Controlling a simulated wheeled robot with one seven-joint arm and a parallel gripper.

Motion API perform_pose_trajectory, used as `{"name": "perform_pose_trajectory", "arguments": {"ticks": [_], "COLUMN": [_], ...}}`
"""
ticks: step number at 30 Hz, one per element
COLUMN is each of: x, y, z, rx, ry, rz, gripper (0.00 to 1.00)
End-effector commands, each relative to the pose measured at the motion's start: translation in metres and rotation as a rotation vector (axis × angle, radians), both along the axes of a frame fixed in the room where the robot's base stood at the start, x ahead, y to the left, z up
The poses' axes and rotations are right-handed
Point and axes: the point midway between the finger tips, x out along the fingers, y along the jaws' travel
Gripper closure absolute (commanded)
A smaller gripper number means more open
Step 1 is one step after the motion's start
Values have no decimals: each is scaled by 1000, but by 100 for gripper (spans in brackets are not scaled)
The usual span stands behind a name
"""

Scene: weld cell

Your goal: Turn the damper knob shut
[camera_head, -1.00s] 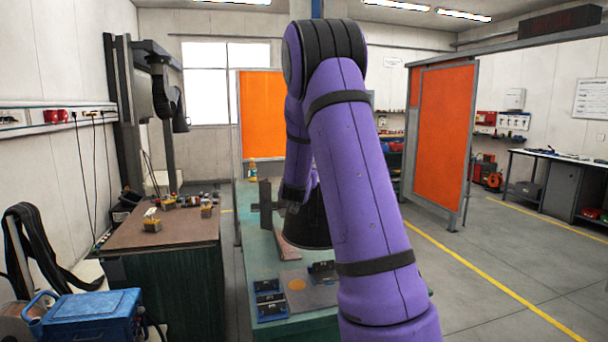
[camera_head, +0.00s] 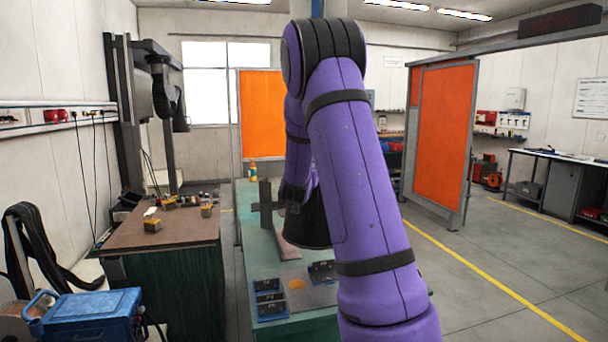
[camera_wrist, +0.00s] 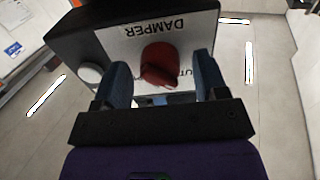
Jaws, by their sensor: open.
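The damper knob (camera_wrist: 160,64) is red and sits on the white front of a dark box (camera_wrist: 88,24) marked "DAMPER", which appears upside down in the wrist view. My gripper (camera_wrist: 162,77) is open, with one blue-grey finger on either side of the knob. I cannot tell whether either finger touches it. Some lettering by the knob is partly covered by the right finger. A white round part (camera_wrist: 90,73) sits on the box to the left of the left finger. In the head view my arm hides the knob.
A brown-topped table (camera_head: 180,228) with small parts stands left. A blue case (camera_head: 92,315) is at front left. Orange screens (camera_head: 443,130) stand behind.

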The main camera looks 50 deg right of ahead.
Motion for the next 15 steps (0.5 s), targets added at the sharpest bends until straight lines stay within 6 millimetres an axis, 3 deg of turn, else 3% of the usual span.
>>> {"name": "perform_pose_trajectory", "arguments": {"ticks": [5, 15], "x": [-10, -48], "y": [15, 65], "z": [1, 0], "rx": [0, 1], "ry": [-1, 1], "rz": [2, 2], "gripper": [34, 34]}}
